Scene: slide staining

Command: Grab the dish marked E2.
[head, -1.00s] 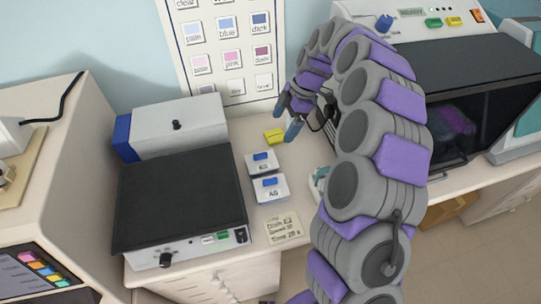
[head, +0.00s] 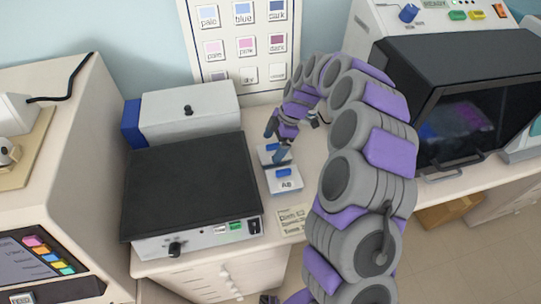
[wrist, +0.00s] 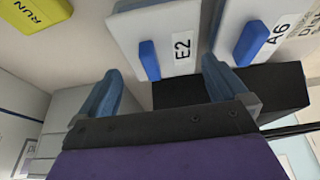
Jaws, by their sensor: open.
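The dish marked E2 (wrist: 182,50) is white with a blue handle (wrist: 149,60), near the top middle of the wrist view. In the head view the E2 dish (head: 265,151) is partly hidden behind my gripper (head: 278,142). In the wrist view my gripper (wrist: 160,88) is open, its two blue fingers spread, with the blue handle lying beyond and between the fingertips. Nothing is held. Whether the fingers touch the dish cannot be told.
A similar dish marked A6 (head: 287,184) sits just in front of E2; it also shows in the wrist view (wrist: 245,20). A black-topped device (head: 190,185) stands to the left. A yellow RUN block (wrist: 35,12) lies nearby. A paper note (head: 291,222) lies in front.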

